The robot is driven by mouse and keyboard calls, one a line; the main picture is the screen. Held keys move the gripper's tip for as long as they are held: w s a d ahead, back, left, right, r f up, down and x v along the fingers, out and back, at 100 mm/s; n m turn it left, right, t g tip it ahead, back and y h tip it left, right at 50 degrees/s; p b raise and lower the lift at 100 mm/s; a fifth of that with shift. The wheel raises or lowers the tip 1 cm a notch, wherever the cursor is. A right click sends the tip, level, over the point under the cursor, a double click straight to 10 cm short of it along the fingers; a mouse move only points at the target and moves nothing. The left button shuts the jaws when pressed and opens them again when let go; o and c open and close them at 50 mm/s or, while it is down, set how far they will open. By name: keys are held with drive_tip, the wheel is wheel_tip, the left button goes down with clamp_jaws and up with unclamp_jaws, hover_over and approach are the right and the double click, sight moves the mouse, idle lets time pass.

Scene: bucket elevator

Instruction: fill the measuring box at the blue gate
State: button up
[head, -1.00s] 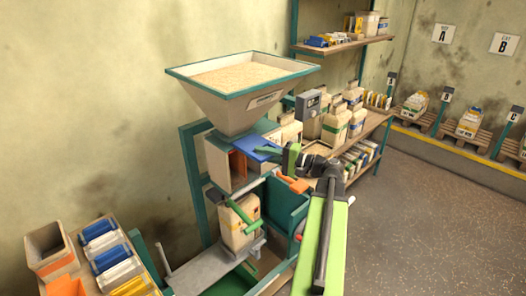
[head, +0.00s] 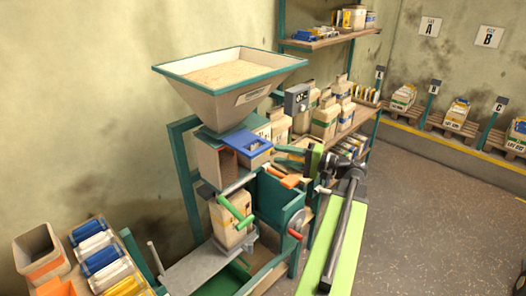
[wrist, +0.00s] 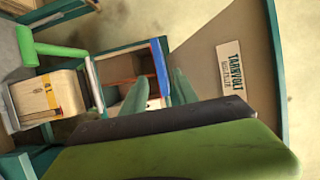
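The blue gate (head: 243,138) sits under the hopper (head: 232,85), which holds pale grain. A tan box (head: 257,160), seemingly the measuring box, shows below and in front of it with an open, blue-edged top. Its fill level is too small to judge. In the wrist view a blue strip (wrist: 160,68) borders an opening with a reddish-brown inside. My gripper (head: 287,154) is just right of the box in the head view. In the wrist view the teal fingers of my gripper (wrist: 158,94) stand apart with nothing visibly held between them.
An orange handle (head: 290,181) and a red knob (head: 295,234) are close under my arm. A shelf of bags (head: 325,118) stands behind. The floor at right is clear.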

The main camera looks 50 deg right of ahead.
drive_tip(key=v, duration=0.6)
drive_tip(key=shift+s, duration=0.3)
drive_tip(key=shift+d, duration=0.1)
